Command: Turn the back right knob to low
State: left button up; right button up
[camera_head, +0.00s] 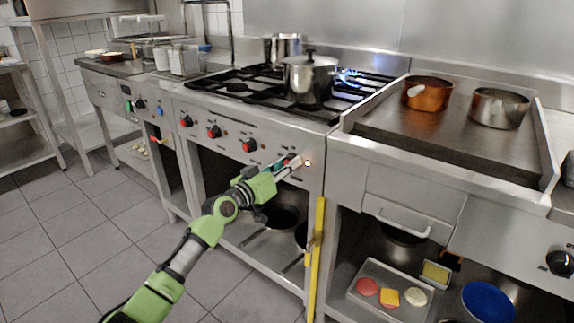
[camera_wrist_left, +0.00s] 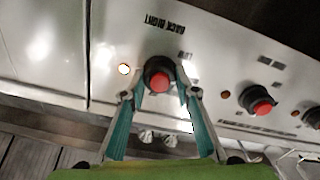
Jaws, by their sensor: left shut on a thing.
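The back right knob (camera_wrist_left: 158,76) is red-tipped and black, under the upside-down label "BACK RIGHT" in the left wrist view. It is the knob at the right end of the stove's front panel. My left gripper (camera_wrist_left: 160,88) has a finger on each side of it and is shut on it. In the head view my left gripper (camera_head: 291,163) is at the panel and mostly covers this knob. An indicator light (camera_wrist_left: 124,69) beside the knob glows. A blue flame (camera_head: 349,76) burns at the back right burner. My right gripper is not in view.
Other red-tipped knobs (camera_head: 249,145) line the panel to the left. A large lidded pot (camera_head: 309,78) stands on the stove. A griddle (camera_head: 440,128) with a copper pot (camera_head: 427,92) is to the right. A yellow vertical bar (camera_head: 317,255) stands below the panel. The floor in front is clear.

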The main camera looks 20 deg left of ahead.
pick_arm(q)
jog(key=shift+n, duration=1.9)
jog(key=shift+n+p, duration=0.35)
jog(key=shift+n, duration=0.05)
jog(key=n, duration=0.2)
jog(key=shift+f+n+p, duration=0.1)
jog(key=shift+n+p, duration=0.6)
jog(key=shift+n, duration=1.1)
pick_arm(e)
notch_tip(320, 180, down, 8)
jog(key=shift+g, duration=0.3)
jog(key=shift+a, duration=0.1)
pick_arm(q)
jog(key=o, duration=1.1)
jog(key=shift+a, duration=0.1)
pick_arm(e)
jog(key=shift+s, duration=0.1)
